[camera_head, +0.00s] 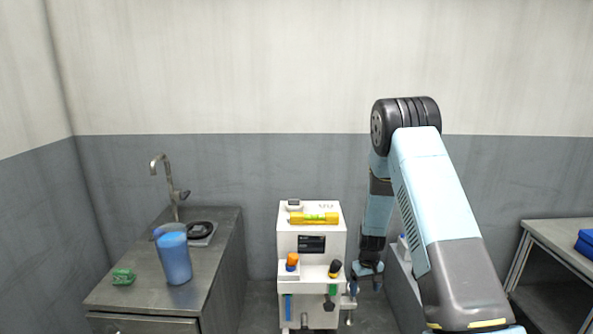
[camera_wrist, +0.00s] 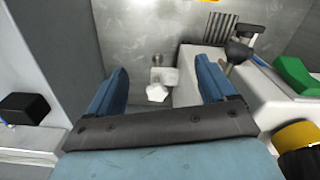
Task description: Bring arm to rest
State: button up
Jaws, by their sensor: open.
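My arm (camera_head: 440,200) is raised on the right side of the head view and bends down at its elbow. My gripper (camera_head: 367,284) hangs low, just right of the white machine (camera_head: 313,238). In the wrist view my gripper (camera_wrist: 163,88) shows two blue fingers set wide apart, with nothing between them. A small white fitting (camera_wrist: 158,92) with a metal stub lies beyond the fingers. I cannot tell whether the gripper touches the machine's side.
A steel sink counter (camera_head: 135,262) at left holds a blue cup (camera_head: 175,258) and a green object (camera_head: 123,276). A yellow level (camera_head: 314,218) lies on the machine. A bench (camera_head: 565,238) at right carries a blue object (camera_head: 586,243). Grey wall stands behind; the air above the machine is clear.

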jog(key=s+r+t, duration=0.1)
jog(key=s+r, duration=0.3)
jog(key=r, duration=0.7)
jog(key=s+a+r+m+t, duration=0.1)
jog(key=s+r, duration=0.2)
jog(key=r, duration=0.8)
jog(key=s+r+t, duration=0.1)
jog(key=s+r, duration=0.3)
jog(key=r, duration=0.7)
jog(key=s+r+m+t, duration=0.1)
jog(key=s+r, duration=0.6)
jog(key=s, duration=0.6)
jog(key=s+r+m+t, duration=0.1)
jog(key=s+r, duration=0.6)
jog(key=s, duration=0.6)
jog(key=shift+d+t, duration=0.3)
jog(key=shift+d, duration=0.05)
